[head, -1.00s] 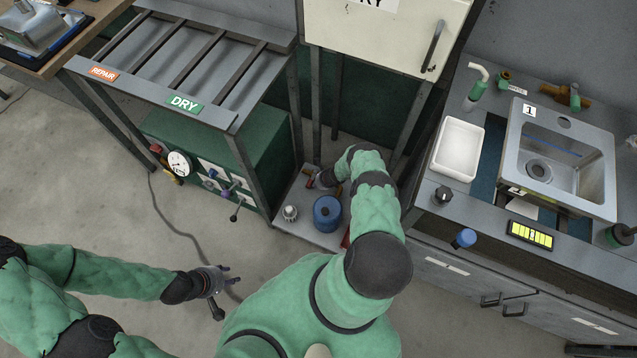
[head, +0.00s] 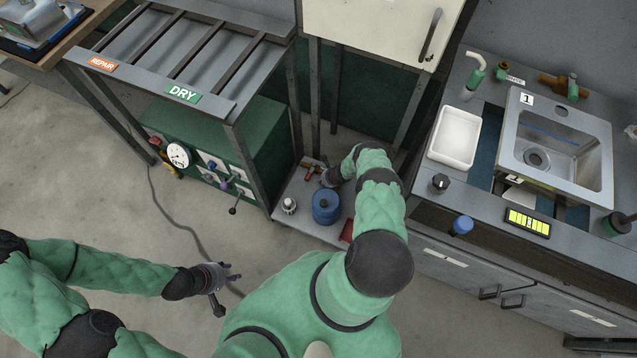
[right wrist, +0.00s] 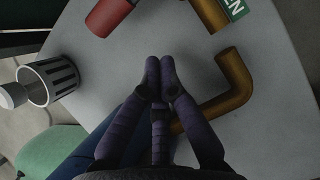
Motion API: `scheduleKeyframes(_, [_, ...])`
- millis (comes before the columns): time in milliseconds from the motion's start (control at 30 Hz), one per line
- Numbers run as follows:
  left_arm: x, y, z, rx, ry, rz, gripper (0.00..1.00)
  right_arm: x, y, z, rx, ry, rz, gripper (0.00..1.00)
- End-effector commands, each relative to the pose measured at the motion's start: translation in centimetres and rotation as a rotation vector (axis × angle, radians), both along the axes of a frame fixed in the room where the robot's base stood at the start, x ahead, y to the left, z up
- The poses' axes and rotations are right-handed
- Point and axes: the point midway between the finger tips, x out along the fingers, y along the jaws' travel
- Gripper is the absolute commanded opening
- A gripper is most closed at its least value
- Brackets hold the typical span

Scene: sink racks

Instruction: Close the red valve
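A red valve part on brass piping (head: 309,167) sits at the back of the low grey platform in the head view. In the right wrist view a red cylinder (right wrist: 110,14) is at the top left, with bent brass pipe (right wrist: 236,82) to its right and a partly cut-off green label (right wrist: 234,8) above. My right gripper (right wrist: 160,64) has its fingertips together with nothing visible between them, below and apart from the red cylinder. In the head view it (head: 327,178) is just right of the valve, partly hidden by my arm. My left gripper (head: 233,272) is empty over the floor, fingers apart.
A blue tank (head: 326,207) and a small grey slotted bin (head: 289,205) stand on the platform (head: 293,222). A red object (head: 347,231) is partly behind my arm. Rack posts (head: 315,100) rise behind; the sink counter (head: 462,212) is at right.

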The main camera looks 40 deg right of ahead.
Motion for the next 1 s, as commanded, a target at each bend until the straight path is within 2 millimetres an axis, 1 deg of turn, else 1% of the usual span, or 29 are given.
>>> scheduleKeyframes(100, [0.0,0.0,1.4,0.000,0.001,0.000,0.40,-0.5,-0.3,1.5,0.000,0.000,0.000,0.00])
scheduleKeyframes(267, [0.1,0.0,2.9,0.000,-0.001,0.000,0.40,-1.1,-0.7,3.2,-0.001,0.000,-0.002,0.00])
scheduleKeyframes(500, [0.0,0.0,5.5,0.000,0.000,0.000,0.40,-2.4,-1.5,6.2,-0.002,-0.001,-0.002,0.00])
scheduleKeyframes(633, [0.0,0.0,6.6,0.000,0.000,0.000,0.40,-3.0,-1.8,7.6,-0.002,-0.001,-0.001,0.00])
scheduleKeyframes(800, [0.0,0.0,7.4,0.000,0.000,0.000,0.40,-3.7,-2.1,8.8,-0.001,0.000,-0.002,0.00])
scheduleKeyframes(1000, [0.0,0.0,7.7,0.000,0.000,0.000,0.40,-3.9,-2.1,9.1,-0.001,-0.001,0.000,0.00])
